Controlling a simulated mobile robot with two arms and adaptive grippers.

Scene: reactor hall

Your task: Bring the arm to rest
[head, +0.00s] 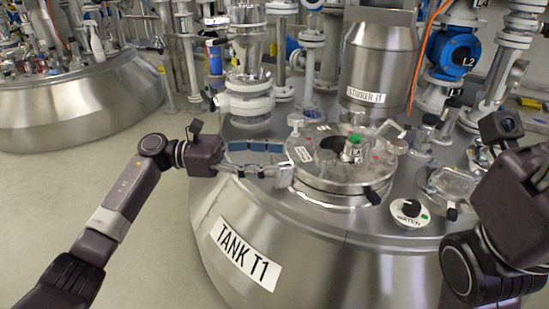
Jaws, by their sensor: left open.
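My left arm comes in from the lower left. Its gripper (277,170) is over the top of tank T1 (320,262), just left of the round lid (330,172). The jaws are open and I see nothing held between them. Whether a fingertip touches the lid's edge, I cannot tell. Part of my right arm stands at the right edge of the view, over the right side of the tank. Its gripper fingers do not show.
A steel stirrer housing (379,62) stands behind the lid. White pipes and a blue valve (453,52) crowd the back. A dial (409,212) sits at the tank's right front. Another steel tank (75,100) stands far left. Open floor (110,185) lies between the tanks.

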